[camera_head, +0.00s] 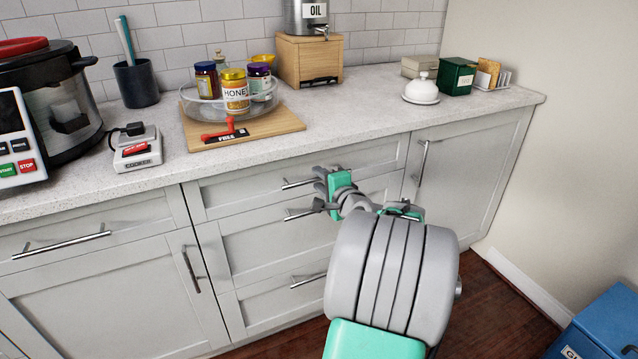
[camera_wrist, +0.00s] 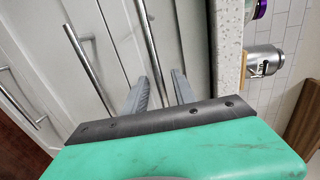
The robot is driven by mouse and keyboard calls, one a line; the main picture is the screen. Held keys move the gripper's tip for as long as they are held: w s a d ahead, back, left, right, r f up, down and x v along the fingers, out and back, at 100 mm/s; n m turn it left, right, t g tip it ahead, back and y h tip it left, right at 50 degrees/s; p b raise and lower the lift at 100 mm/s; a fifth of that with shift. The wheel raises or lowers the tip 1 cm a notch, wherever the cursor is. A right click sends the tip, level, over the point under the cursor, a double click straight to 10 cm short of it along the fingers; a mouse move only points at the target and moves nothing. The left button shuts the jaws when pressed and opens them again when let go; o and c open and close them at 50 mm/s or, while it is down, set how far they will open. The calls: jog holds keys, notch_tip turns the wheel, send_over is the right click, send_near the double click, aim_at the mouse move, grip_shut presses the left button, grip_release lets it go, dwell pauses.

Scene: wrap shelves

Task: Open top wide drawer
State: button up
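The top wide drawer (camera_head: 375,163) is a grey panel just under the countertop, and it is shut. Its bar handle (camera_head: 297,183) is partly hidden by my gripper (camera_head: 318,188) in the head view. In the wrist view this handle (camera_wrist: 149,35) runs down toward the gap between my two fingers (camera_wrist: 160,88). The fingers are apart, one on each side of the bar's line. I cannot tell if they touch the bar or how deep it lies between them.
Below are two more drawers with bar handles (camera_head: 300,214) (camera_head: 308,280), both shut. A cabinet door with a vertical handle (camera_head: 422,163) is at right. The countertop (camera_head: 365,100) overhangs and holds a board (camera_head: 285,123), jars and an oil dispenser. A blue bin (camera_head: 605,325) stands on the floor.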

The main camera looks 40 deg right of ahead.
jog(key=shift+w+d, duration=0.1)
jog(key=shift+w, duration=0.25)
grip_shut()
jog(key=shift+f, duration=0.1)
dwell(1.1)
